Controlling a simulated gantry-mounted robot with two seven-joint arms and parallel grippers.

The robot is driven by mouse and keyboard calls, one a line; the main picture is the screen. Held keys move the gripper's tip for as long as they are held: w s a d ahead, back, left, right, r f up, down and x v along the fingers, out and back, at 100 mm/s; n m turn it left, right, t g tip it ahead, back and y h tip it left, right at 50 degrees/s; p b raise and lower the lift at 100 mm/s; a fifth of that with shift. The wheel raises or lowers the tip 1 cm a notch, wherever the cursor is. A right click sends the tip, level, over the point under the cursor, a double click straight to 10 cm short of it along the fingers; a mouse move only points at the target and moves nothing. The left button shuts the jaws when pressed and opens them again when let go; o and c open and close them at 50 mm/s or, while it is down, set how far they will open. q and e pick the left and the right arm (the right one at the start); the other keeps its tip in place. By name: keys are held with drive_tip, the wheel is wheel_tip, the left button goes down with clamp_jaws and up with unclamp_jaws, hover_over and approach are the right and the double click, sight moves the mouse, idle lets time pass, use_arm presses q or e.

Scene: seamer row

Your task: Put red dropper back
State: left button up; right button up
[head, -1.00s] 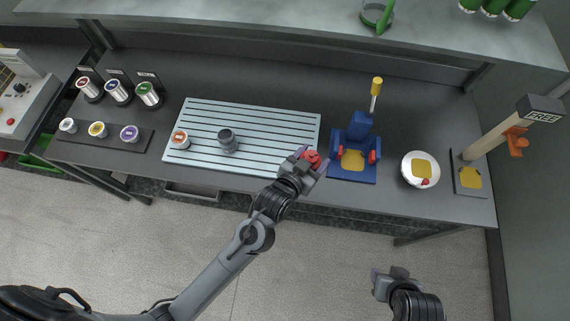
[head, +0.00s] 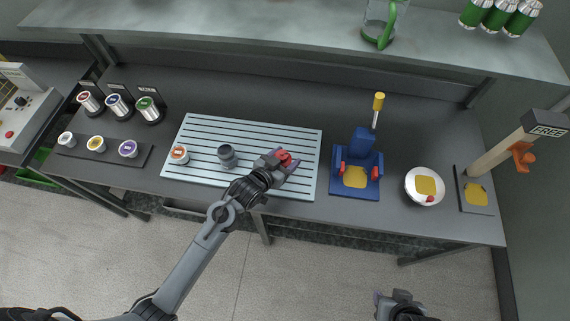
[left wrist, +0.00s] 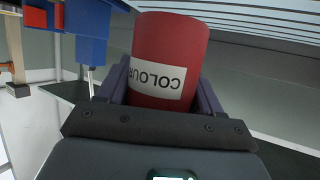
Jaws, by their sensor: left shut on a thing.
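My left gripper (head: 286,163) is shut on the red dropper (head: 284,157) above the right part of the pale slatted mat (head: 250,125). In the left wrist view the red dropper (left wrist: 170,45) is a red cylinder with a white label reading "COLOUR", upside down in the picture, between the dark fingers. My right gripper (head: 385,300) is at the bottom edge, away from the bench and partly cut off; its jaws are unclear.
An orange-topped cup (head: 179,155) and a dark jar (head: 227,155) stand on the mat. Left are a dark strip of small cups (head: 110,152) and canisters (head: 117,106). Right are a blue stand (head: 362,145), a white bowl (head: 412,190) and a "FREE" post (head: 505,150).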

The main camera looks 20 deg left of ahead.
use_arm(q)
drive_tip(key=shift+f+b, duration=0.3)
drive_tip(key=shift+f, duration=1.65)
drive_tip(key=shift+f, duration=0.15)
drive_tip(key=o, duration=1.1)
drive_tip(key=shift+o, duration=0.2)
drive_tip(key=shift+r, duration=0.2)
drive_tip(key=s+a+r+g+y, duration=0.1)
drive_tip(key=s+a+r+g, duration=0.1)
drive_tip(key=s, duration=0.7)
drive_tip(key=s+a+r+g+y+p, duration=0.1)
drive_tip(key=s+g, duration=0.3)
drive_tip(key=s, duration=0.5)
drive_tip(key=s+a+r+n+g+y, duration=0.1)
drive_tip(key=s+a+r+g, duration=0.2)
drive_tip(key=s, duration=0.7)
drive_tip(key=shift+a+r+p, duration=0.15)
drive_tip(key=shift+p, duration=0.15)
